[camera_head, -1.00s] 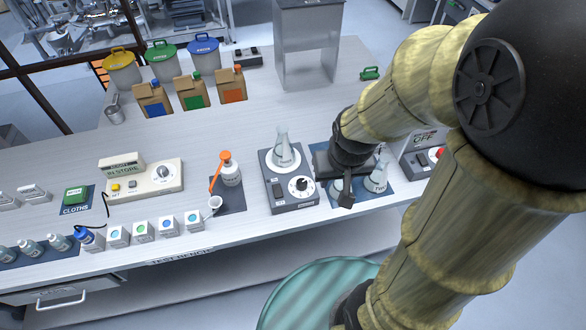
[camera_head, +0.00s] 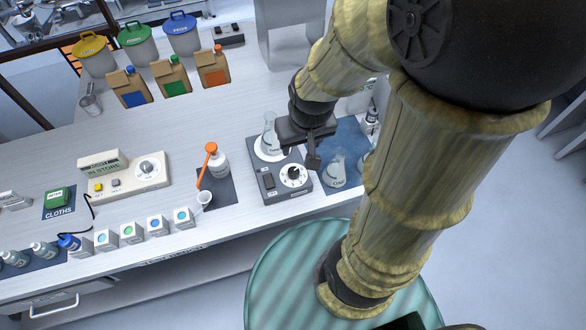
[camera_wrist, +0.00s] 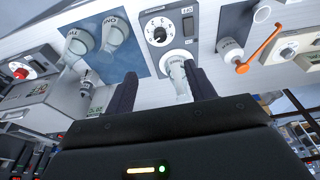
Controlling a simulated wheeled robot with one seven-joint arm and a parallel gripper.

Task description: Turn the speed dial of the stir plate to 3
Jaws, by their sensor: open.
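The stir plate (camera_head: 270,197) is a grey box on the bench. Its speed dial (camera_head: 293,176), a black knob on a white marked ring, sits at the front right of its top. A flask (camera_head: 269,136) stands on its round white plate. My gripper (camera_head: 317,149) is above the plate's right side, behind and right of the dial, apart from it. In the wrist view the dial (camera_wrist: 158,29) shows beyond my open, empty fingers, with the flask (camera_wrist: 178,77) upside down in view between them. The dial's setting is too small to read.
More flasks (camera_head: 336,171) stand on a blue mat right of the plate. A white bottle with an orange spout (camera_head: 215,160) stands on a dark mat to the left. A control box with a dial (camera_head: 126,175) is further left.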

